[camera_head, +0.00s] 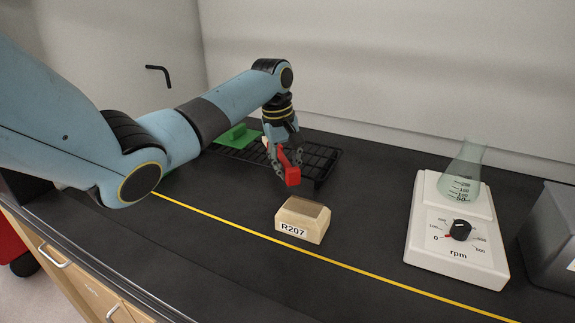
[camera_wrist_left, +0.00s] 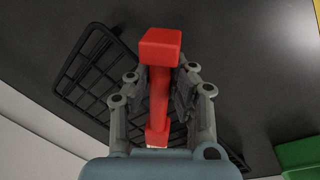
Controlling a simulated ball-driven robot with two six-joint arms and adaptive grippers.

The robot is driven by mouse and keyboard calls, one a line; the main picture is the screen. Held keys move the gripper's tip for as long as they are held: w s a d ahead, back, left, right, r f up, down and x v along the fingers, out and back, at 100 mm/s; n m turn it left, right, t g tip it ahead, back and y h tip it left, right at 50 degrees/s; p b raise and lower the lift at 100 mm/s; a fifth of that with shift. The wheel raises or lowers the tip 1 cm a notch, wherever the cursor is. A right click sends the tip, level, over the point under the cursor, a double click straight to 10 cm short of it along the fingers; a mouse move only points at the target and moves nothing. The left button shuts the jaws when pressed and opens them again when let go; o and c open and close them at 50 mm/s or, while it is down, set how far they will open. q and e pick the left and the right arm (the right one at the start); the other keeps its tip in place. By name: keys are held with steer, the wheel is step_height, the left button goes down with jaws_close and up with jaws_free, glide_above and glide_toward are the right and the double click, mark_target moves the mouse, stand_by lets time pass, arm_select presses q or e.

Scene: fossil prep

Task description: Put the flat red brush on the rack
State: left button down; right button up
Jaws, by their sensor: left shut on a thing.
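The flat red brush (camera_head: 292,174) is held by my left gripper (camera_head: 283,160), which is shut on it. In the left wrist view the red brush (camera_wrist_left: 161,90) lies between the two fingers of the gripper (camera_wrist_left: 160,85), its block-shaped end toward the camera top. The black wire rack (camera_head: 322,158) lies on the bench behind and under the gripper; the wrist view also shows the rack (camera_wrist_left: 85,75), partly hidden by the fingers and brush. The brush appears above the rack's near right part; I cannot tell whether it touches. My right gripper is not in view.
A green object (camera_head: 236,135) is at the rack's left end. A beige block labelled R207 (camera_head: 303,219) sits in front of the rack. A white stirrer (camera_head: 458,240) with a flask (camera_head: 464,172) stands right, beside a grey box (camera_head: 552,238). A yellow line (camera_head: 345,266) crosses the dark bench.

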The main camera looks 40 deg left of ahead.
arm_select(q)
steer(key=c, duration=1.2)
jaws_free()
steer(key=r, duration=0.4)
steer(key=s+r, duration=0.1)
steer(key=r, duration=0.7)
steer(key=shift+s+a, duration=0.35)
steer(key=shift+a, duration=0.05)
steer(key=shift+f, duration=0.1)
